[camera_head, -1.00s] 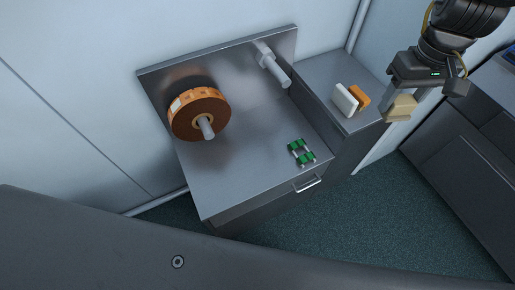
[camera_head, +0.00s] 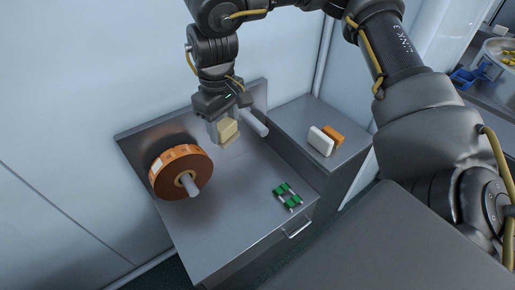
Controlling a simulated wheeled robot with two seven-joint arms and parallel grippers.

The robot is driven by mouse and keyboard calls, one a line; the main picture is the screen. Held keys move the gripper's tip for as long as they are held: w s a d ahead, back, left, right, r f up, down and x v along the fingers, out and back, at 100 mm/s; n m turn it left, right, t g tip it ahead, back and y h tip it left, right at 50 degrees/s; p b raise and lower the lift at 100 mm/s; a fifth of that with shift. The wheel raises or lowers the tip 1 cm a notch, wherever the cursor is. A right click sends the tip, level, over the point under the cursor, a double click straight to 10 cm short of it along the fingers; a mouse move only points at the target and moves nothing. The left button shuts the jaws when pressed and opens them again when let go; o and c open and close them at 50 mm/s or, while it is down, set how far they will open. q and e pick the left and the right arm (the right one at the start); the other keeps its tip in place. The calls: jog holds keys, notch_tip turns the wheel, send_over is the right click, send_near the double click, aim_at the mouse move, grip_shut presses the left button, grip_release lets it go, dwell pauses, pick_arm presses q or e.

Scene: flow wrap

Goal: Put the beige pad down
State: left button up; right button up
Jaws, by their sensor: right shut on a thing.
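The beige pad (camera_head: 228,131) is a small block held in my right gripper (camera_head: 222,122). The gripper is shut on it and points down above the back of the metal table (camera_head: 232,217), close to the left of the rear grey peg. The pad looks raised over the tabletop, but its exact height is hard to tell. My left gripper is not in view.
An orange roll (camera_head: 172,170) sits on a peg at the table's left. A grey peg (camera_head: 252,123) sticks out at the back. A green part (camera_head: 288,196) lies near the front right. White (camera_head: 321,141) and orange (camera_head: 334,133) pads stand on the side cabinet (camera_head: 355,143).

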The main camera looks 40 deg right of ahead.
jog(key=s+d+f+n, duration=0.1)
jog(key=s+f+n, duration=0.1)
jog(key=f, duration=0.9)
jog(key=s+f+n, duration=0.1)
jog(key=s+f, duration=0.1)
jog(key=f, duration=0.9)
jog(key=s+d+f+n+b, duration=0.1)
jog(key=s+d+f, duration=0.45)
jog(key=f, duration=0.25)
jog(key=s+d+f+n, duration=0.1)
jog(key=s+d+f, duration=0.4)
jog(key=s+f, duration=0.2)
jog(key=w+f+b, duration=0.1)
jog(key=w+f, duration=0.2)
jog(key=w, duration=0.1)
jog(key=w+f+b, duration=0.1)
jog(key=w+f, duration=0.2)
jog(key=w, duration=0.1)
jog(key=w+f+b, duration=0.1)
jog(key=w+f, duration=0.2)
jog(key=w, duration=0.2)
jog(key=shift+f, duration=0.2)
jog(key=shift+w+f, duration=0.25)
jog(key=shift+f, duration=0.05)
jog(key=shift+w+f+b, duration=0.2)
jog(key=shift+f+b, duration=0.45)
jog(key=shift+f, duration=1.1)
jog(key=shift+f, duration=0.1)
